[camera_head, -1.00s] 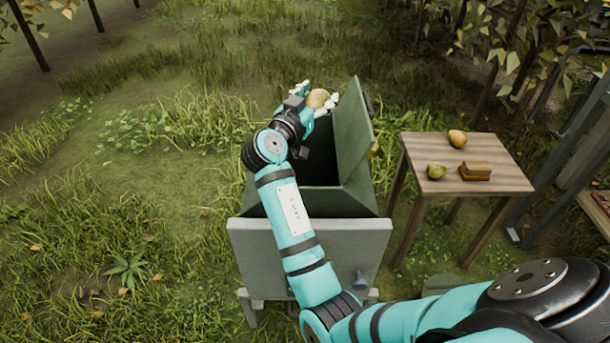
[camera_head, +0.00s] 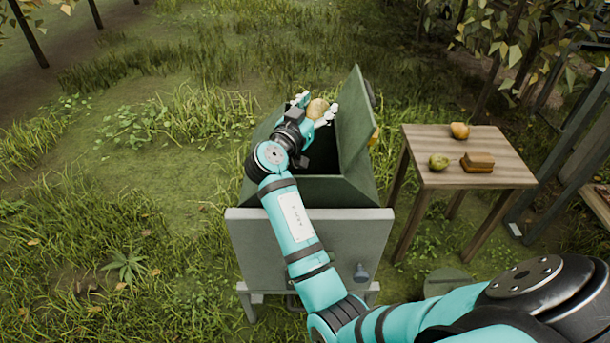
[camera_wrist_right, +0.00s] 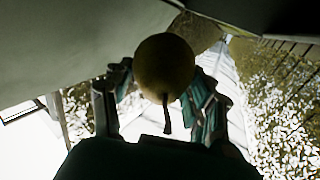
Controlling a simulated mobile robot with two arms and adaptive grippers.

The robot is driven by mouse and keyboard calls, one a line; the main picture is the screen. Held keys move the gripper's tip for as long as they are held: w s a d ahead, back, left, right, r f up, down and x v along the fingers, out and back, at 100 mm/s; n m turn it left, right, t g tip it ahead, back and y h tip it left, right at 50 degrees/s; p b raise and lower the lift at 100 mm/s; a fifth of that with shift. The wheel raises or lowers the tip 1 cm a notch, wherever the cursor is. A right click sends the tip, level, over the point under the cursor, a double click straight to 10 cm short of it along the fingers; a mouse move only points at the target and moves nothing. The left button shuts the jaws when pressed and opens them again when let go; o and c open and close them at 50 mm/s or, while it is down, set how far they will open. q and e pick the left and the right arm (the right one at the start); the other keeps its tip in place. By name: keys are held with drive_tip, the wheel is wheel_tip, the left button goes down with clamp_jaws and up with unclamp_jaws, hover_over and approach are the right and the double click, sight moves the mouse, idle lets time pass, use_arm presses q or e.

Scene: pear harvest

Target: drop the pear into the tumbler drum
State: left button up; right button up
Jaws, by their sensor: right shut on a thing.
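The pear (camera_head: 317,108) is yellowish-brown and held between the fingers of my right gripper (camera_head: 314,113). In the right wrist view the pear (camera_wrist_right: 164,68) is dark, stem toward the camera, with a finger on each side. The tumbler drum (camera_head: 355,190) is a grey-green box with an open top and a raised lid (camera_head: 355,125) on its right. My right gripper is over the far part of the opening, just left of the lid. The drum's inside is dark and partly hidden by my arm. My left gripper is not in view.
A wooden table (camera_head: 420,146) stands right of the drum. On it are an orange-yellow fruit (camera_head: 460,131), a green pear (camera_head: 438,162) and a brown block-like item (camera_head: 478,163). Grass lies to the left. Leafy branches and dark posts are at the upper right.

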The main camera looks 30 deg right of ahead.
drive_tip(key=o, duration=1.3)
drive_tip(key=shift+r, duration=0.1)
wheel_tip(320, 180, up, 10)
drive_tip(key=shift+f, duration=0.1)
